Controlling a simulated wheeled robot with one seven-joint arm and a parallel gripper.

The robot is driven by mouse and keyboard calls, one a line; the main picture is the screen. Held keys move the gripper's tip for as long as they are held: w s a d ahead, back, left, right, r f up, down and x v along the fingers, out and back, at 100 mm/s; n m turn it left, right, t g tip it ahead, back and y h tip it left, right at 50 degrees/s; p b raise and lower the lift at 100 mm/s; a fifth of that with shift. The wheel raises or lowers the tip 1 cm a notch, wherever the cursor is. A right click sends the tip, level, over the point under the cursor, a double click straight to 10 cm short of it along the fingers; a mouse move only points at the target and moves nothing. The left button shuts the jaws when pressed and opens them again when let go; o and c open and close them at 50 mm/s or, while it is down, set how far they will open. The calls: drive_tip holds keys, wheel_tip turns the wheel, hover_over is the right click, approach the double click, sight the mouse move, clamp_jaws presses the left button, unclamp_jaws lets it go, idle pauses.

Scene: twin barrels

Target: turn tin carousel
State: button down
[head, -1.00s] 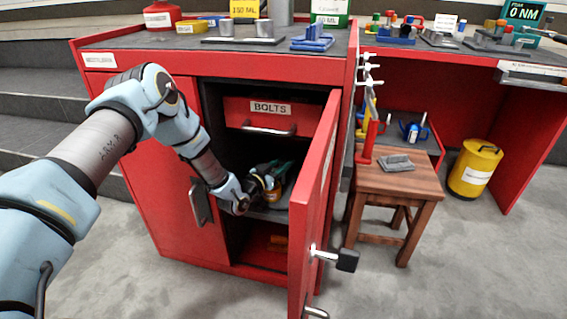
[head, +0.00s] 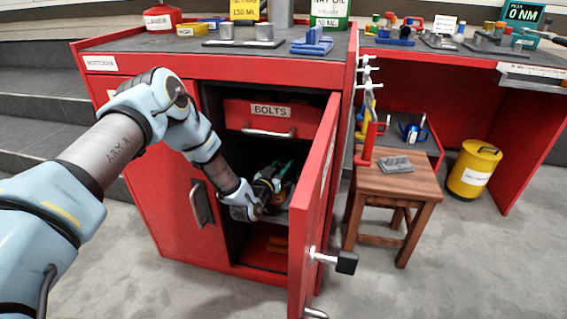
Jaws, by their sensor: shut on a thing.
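The tin carousel (head: 281,181) sits on the shelf inside the red cabinet, beneath the BOLTS drawer. Only part of it shows, as small dark, green and orange shapes in shadow. My gripper (head: 266,187) reaches in from the left through the open doorway and is shut on part of the carousel. The fingertips are small and partly hidden, so I cannot tell exactly which part they hold. The wrist and the open door hide some of the carousel.
The red cabinet door (head: 316,205) stands open to the right of my gripper. The BOLTS drawer (head: 268,118) is shut close above it. A wooden stool (head: 399,183) stands right of the door.

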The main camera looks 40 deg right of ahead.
drive_tip(key=shift+n+t, duration=0.4)
drive_tip(key=shift+t, duration=0.2)
drive_tip(key=c, duration=0.5)
unclamp_jaws()
drive_tip(key=p+v, duration=0.1)
drive_tip(key=v, duration=0.4)
drive_tip(key=p+v, duration=0.1)
drive_tip(key=v, duration=0.4)
drive_tip(key=shift+s+a+r, duration=0.2)
drive_tip(key=shift+s+a, duration=0.05)
drive_tip(key=shift+a, duration=0.1)
